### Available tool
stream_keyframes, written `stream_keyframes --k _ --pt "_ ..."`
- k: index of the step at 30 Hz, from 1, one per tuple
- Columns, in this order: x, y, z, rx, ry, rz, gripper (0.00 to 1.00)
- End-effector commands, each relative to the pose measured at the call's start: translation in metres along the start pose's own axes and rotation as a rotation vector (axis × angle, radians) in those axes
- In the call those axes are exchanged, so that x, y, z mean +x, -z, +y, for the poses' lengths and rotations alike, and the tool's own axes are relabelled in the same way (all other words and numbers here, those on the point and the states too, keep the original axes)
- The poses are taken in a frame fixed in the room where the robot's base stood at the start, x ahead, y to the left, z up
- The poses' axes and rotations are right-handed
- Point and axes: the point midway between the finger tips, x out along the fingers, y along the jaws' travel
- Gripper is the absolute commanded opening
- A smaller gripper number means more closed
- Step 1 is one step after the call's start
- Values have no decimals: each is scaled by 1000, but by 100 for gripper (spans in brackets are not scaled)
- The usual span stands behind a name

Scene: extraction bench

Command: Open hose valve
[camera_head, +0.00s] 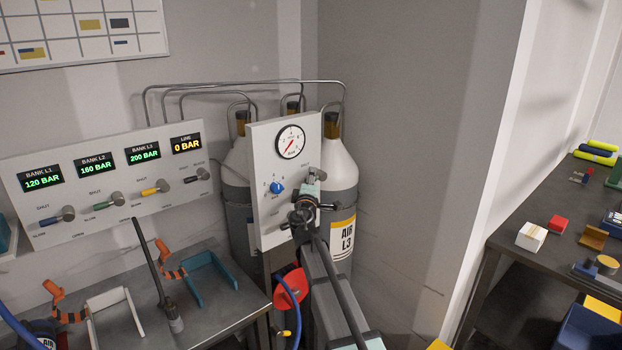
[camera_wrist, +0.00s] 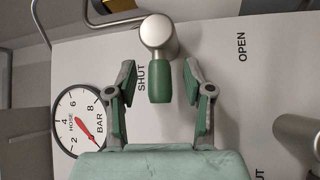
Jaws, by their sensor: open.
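The hose valve lever has a silver hub (camera_wrist: 160,36) and a green grip (camera_wrist: 160,86) in the wrist view. It stands beside the SHUT label (camera_wrist: 141,76), and the OPEN label (camera_wrist: 242,46) is off to the right. My gripper (camera_wrist: 160,72) is open, with one finger on each side of the green grip and a visible gap to each. In the head view my gripper (camera_head: 306,203) is in front of the small white panel (camera_head: 262,160), and the lever is largely hidden behind my arm.
The panel also carries a hose gauge (camera_head: 290,142) and a blue knob (camera_head: 277,188). Gas cylinders (camera_head: 341,170) stand behind it. The bank valve panel (camera_head: 110,190) is at left above a bench. A cluttered table (camera_head: 510,265) stands at right.

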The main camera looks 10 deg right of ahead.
Motion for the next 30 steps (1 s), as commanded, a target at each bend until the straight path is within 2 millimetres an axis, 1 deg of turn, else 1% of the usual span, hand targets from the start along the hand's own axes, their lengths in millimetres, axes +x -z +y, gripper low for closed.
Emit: stream_keyframes --k 8,11,12,13,23,30 --pt "1 0 0 0 0 0 52" --pt "1 0 0 0 0 0 20" --pt "1 0 0 0 0 0 6" --pt "1 0 0 0 0 0 0" --pt "1 0 -2 -3 -4 1 0" --pt "0 -1 -7 -25 -25 7 0"
